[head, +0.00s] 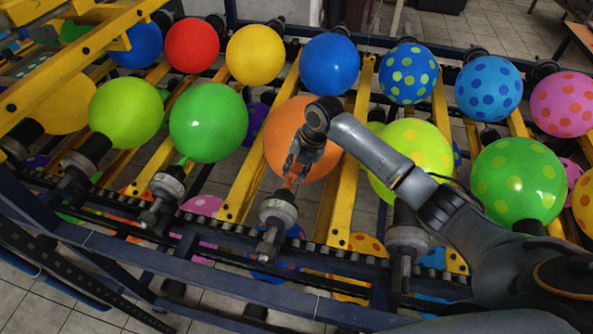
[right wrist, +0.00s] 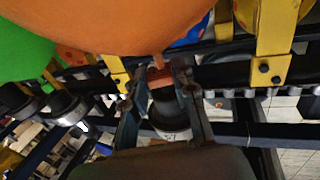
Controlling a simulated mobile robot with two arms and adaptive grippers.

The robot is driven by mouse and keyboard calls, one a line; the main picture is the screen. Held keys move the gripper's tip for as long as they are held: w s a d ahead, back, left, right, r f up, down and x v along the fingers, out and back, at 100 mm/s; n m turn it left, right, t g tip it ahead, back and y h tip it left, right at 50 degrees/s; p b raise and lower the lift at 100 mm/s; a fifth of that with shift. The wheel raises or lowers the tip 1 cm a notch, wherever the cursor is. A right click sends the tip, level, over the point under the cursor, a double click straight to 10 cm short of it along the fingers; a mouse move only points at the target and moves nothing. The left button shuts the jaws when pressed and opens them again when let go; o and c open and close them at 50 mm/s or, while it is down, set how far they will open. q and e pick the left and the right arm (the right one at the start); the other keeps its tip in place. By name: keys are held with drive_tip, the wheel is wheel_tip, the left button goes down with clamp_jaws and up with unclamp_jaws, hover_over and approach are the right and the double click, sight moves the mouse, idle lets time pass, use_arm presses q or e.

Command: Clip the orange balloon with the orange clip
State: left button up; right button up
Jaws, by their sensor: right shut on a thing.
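The orange balloon (head: 277,125) sits on the rack's near row in the head view, partly hidden behind my right arm. It fills the top of the right wrist view (right wrist: 110,22), its narrow neck hanging down at the centre. My right gripper (head: 291,178) is at the balloon's neck, just above a grey nozzle (head: 278,210). Its fingers (right wrist: 158,84) are shut on the small reddish-orange clip (right wrist: 160,76), which is at the neck. I cannot tell whether the clip encloses the neck. My left gripper is not in view.
A green balloon (head: 208,122) is left of the orange one, and a yellow spotted balloon (head: 414,148) is right of it, partly behind my right arm. Yellow bars (head: 255,168) run between the balloons. A dark blue frame rail (head: 200,271) crosses in front.

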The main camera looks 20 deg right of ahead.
drive_tip(key=shift+w+r, duration=0.15)
drive_tip(key=shift+b+x, duration=1)
drive_tip(key=shift+x, duration=0.6)
drive_tip(key=shift+c, duration=0.2)
idle(1.0)
drive_tip(key=o, duration=1)
drive_tip(key=p+v, duration=0.8)
drive_tip(key=v, duration=0.1)
